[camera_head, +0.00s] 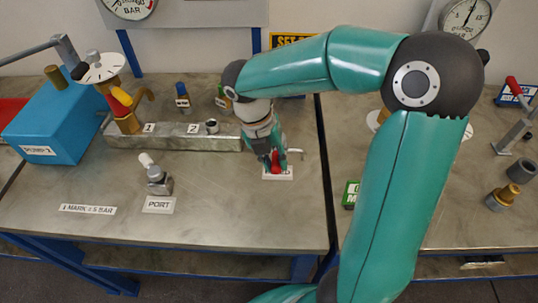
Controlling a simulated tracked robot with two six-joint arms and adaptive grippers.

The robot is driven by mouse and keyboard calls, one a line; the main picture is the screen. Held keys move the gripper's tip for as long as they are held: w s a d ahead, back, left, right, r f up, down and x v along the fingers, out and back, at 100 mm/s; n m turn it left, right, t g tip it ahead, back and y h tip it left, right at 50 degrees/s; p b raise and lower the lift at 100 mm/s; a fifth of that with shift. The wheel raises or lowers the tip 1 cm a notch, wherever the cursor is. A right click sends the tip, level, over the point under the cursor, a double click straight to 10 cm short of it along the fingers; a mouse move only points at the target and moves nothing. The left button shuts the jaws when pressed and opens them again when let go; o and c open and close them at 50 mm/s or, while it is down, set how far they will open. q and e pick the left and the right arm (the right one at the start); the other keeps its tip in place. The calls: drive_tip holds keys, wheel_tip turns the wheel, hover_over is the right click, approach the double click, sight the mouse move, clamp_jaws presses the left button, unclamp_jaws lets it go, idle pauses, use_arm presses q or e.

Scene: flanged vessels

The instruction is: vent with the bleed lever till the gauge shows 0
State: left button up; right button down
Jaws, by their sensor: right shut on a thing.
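My right gripper (278,158) reaches down to the left bench and is shut on a small red handle (276,161), seen between its fingers. A white label (278,174) lies just below; its text is mostly covered, so I cannot read whether it names the bleed lever. A thin metal piece sticks out to the right of the fingers. A round gauge marked BAR (130,8) is cut off by the top edge at left; its reading cannot be told. A second gauge (465,16) is at top right, also partly cut off. My left gripper is not in view.
A blue pump box (55,120) with a grey handle stands at left. A metal block (172,142) marked 1 and 2 carries a valve with a white disc. A port fitting (158,180) stands in front.

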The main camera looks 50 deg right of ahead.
drive_tip(key=shift+d+r+n, duration=0.1)
drive_tip(key=shift+d+n, duration=0.15)
drive_tip(key=shift+n, duration=0.05)
drive_tip(key=c, duration=0.9)
unclamp_jaws()
drive_tip(key=shift+c, duration=0.2)
drive_tip(key=shift+s, duration=0.1)
drive_tip(key=v, duration=1.1)
drive_tip(key=shift+a+r, duration=0.2)
drive_tip(key=shift+r, duration=0.2)
